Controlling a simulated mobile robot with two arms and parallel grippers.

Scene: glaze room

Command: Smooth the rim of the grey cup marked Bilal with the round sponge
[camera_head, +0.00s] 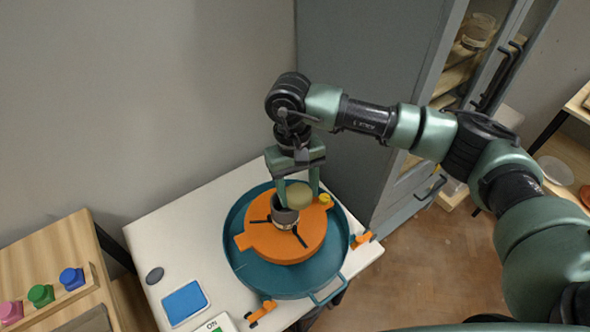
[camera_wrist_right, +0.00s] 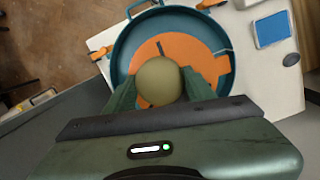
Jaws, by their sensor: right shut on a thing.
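My right gripper (camera_head: 298,200) points down over the potter's wheel and is shut on the round beige sponge (camera_head: 299,196). In the right wrist view the sponge (camera_wrist_right: 159,81) sits between the two green fingers (camera_wrist_right: 160,92). The grey cup (camera_head: 285,220) stands upright on the orange wheel head (camera_head: 262,240), between dark clamp arms. The sponge is at the cup's far right side, by its rim; I cannot tell whether they touch. In the wrist view the sponge hides the cup. No name on the cup is legible. My left gripper is not in view.
A teal basin (camera_head: 240,262) surrounds the wheel head on a white table (camera_head: 150,235). A blue pad (camera_head: 185,302), a dark oval piece (camera_head: 155,275) and an ON switch lie at front left.

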